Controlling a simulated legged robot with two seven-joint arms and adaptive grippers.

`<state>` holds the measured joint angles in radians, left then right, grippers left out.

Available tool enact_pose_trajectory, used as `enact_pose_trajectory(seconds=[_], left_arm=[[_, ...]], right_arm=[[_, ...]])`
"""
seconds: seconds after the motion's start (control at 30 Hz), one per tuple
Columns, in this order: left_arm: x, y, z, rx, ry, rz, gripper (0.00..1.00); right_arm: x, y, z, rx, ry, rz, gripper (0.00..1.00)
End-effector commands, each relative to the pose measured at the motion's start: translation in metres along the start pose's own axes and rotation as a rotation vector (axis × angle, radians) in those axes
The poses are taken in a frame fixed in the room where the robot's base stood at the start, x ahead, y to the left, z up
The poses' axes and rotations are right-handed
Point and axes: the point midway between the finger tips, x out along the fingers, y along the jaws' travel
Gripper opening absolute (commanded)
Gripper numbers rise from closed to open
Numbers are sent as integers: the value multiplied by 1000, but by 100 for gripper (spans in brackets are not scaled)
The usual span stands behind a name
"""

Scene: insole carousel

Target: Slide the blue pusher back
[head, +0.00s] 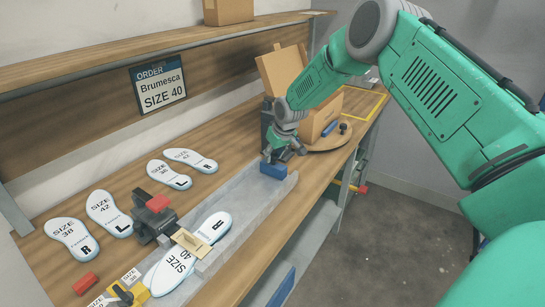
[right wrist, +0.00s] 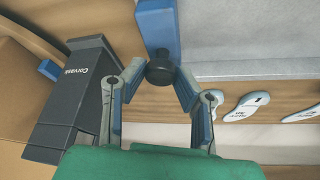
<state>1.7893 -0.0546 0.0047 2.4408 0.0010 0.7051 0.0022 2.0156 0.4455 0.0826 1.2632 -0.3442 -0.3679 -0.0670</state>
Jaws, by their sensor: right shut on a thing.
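The blue pusher (head: 273,169) sits at the far end of the grey channel (head: 228,215). In the right wrist view the pusher (right wrist: 158,22) carries a black knob (right wrist: 159,68). My right gripper (head: 279,154) reaches down over the pusher, and in the right wrist view its fingers (right wrist: 160,76) are shut on the knob from both sides. A SIZE 40 insole (head: 176,264) and another insole (head: 213,226) lie along the nearer part of the channel. My left gripper is not in view.
A black clamp-like device with a red top (head: 154,215) stands beside the channel. Several loose insoles (head: 108,213) lie on the bench to the left. Behind my right gripper are an open cardboard box (head: 284,68) and a round wooden disc (head: 331,141). A dark box (right wrist: 72,98) stands close by.

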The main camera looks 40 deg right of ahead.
Motion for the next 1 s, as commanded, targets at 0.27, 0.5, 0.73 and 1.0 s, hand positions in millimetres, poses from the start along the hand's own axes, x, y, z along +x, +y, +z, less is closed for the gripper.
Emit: enact_pose_trajectory(seconds=[0.27,0.5,0.73,1.0], left_arm=[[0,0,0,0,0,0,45],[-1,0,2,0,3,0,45],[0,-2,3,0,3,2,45],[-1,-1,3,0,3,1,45]], right_arm=[[1,4,2,1,-2,6,45],[-2,3,2,1,2,4,45],[-32,1,-1,1,4,6,45],[-88,4,0,2,2,4,45]])
